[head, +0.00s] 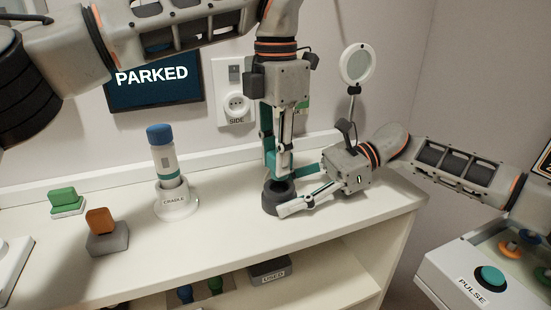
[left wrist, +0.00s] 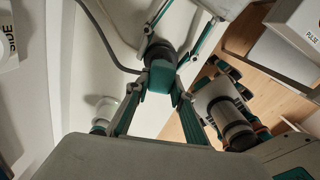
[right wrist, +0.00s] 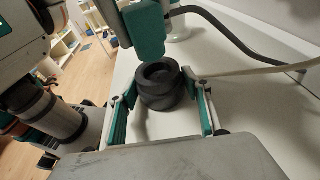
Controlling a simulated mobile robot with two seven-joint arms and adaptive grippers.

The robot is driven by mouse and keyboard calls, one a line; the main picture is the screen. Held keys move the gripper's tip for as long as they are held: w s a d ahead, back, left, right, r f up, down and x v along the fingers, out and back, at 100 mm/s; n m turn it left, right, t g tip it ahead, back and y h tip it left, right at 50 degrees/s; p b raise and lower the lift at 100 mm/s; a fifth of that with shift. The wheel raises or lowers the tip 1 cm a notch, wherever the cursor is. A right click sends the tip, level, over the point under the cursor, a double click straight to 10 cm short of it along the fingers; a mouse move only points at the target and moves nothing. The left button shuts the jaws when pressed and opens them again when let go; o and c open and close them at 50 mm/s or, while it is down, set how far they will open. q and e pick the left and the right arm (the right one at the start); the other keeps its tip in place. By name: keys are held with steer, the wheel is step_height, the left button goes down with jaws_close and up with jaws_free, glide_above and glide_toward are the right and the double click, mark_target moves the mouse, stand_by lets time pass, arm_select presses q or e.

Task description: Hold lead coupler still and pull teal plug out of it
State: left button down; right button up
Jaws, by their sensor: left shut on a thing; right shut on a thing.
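The dark round lead coupler (head: 273,200) stands on the white counter near its right end. In the right wrist view, the coupler (right wrist: 160,92) is between the fingertips of my right gripper (head: 286,192), which is shut on it from the right. Its round top opening faces up and shows. My left gripper (head: 278,168) points down above the coupler and is shut on the teal plug (left wrist: 163,76). In the right wrist view, the plug (right wrist: 147,36) hangs above and behind the opening, apparently clear of it. The fingers partly hide the plug in the head view.
A blue-capped cylinder (head: 165,160) stands in the white cradle (head: 177,207). Orange (head: 99,220) and green (head: 63,197) blocks sit to the left. A round mirror-like disc (head: 357,64) rises behind. A dark cable (right wrist: 240,45) runs behind the coupler. The counter's front edge is close.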

arm_select(q)
steer(key=shift+r, duration=0.1)
steer(key=shift+r, duration=3.45)
arm_select(e)
steer(key=o, duration=1.2)
steer(key=shift+o, duration=0.2)
steer(key=shift+d, duration=0.1)
